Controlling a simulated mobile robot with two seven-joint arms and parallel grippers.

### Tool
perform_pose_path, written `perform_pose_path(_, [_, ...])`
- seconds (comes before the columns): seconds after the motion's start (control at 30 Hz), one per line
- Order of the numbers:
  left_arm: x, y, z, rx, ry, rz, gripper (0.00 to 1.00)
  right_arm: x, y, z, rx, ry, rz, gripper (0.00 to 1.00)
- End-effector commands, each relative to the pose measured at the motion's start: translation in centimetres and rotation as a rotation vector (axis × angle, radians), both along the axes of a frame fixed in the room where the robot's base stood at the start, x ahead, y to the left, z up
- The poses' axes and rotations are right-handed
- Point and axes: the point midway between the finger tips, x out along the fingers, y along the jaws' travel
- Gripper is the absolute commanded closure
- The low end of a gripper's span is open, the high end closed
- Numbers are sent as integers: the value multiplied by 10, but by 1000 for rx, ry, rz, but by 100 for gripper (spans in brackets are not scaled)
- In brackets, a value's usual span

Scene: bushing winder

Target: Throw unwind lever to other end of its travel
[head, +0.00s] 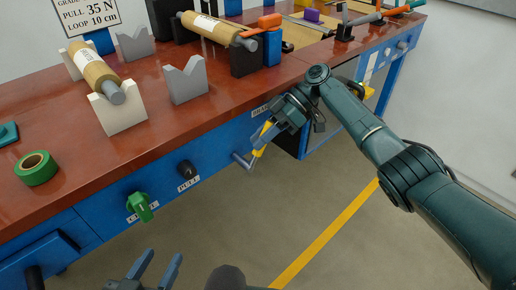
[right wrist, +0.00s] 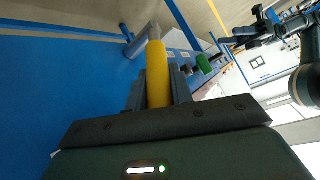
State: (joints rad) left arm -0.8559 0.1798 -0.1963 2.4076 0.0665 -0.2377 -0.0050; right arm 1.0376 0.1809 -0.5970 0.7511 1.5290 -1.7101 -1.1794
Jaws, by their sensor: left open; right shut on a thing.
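A lever with a yellow grip (head: 258,152) and a grey metal crank end (head: 243,160) sticks out from the blue front panel of the bench. I cannot read which lever it is, as its label is partly covered by my arm. My right gripper (head: 266,134) is shut on the yellow grip. In the right wrist view the yellow grip (right wrist: 158,75) runs between the two fingers, its grey end (right wrist: 152,32) beyond them. My left gripper (head: 157,266) is open and empty at the bottom of the head view, away from the bench.
A black knob (head: 186,168) marked PULL and a green knob (head: 140,206) sit on the panel left of the lever. The red-brown bench top (head: 190,116) holds V-blocks, wound rolls and green tape (head: 36,168). The floor before the panel is clear.

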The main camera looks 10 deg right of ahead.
Motion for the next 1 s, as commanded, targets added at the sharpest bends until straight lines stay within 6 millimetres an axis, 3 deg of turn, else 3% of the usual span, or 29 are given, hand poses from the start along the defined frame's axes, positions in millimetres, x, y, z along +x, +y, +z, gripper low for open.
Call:
perform_pose_path(0.13, [3,-4,-13,21,3,-19,56,2,-2,-3,26,18,0,100])
perform_pose_path(0.57, [3,-6,-15,33,7,-28,56,2,-3,-1,35,25,-1,100])
perform_pose_path(0.6, [3,-6,-15,33,7,-28,56,2,-3,-1,35,25,-1,77])
perform_pose_path(0.87, [3,-6,-15,32,7,-27,56,2,-3,-1,34,25,-1,56])
perform_pose_path(1.0, [3,-6,-16,32,7,-27,56,2,-3,-2,34,25,-1,56])
